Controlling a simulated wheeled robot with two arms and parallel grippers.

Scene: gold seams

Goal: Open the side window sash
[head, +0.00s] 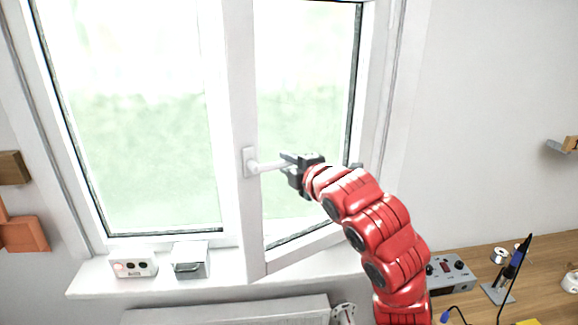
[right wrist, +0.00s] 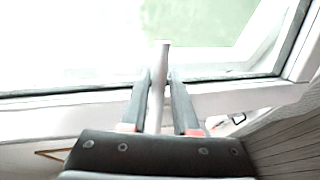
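The side window sash (head: 240,120) is the narrower right-hand one. It stands ajar, swung inward, with its lower left corner out over the sill. Its white handle (head: 268,167) lies level, pointing right from its mount on the sash's left edge. My right gripper (head: 287,165) is at the handle's free end. In the right wrist view the handle (right wrist: 157,92) runs between the two dark fingers (right wrist: 160,95), which look closed around it, with little gap at the tips. The left gripper is not in view.
A white box with round sockets (head: 134,264) and a small grey metal box (head: 190,262) stand on the sill (head: 95,278), left of the sash corner. A radiator (head: 230,312) is below. A wooden bench (head: 467,262) with a soldering iron (head: 515,262) is at right.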

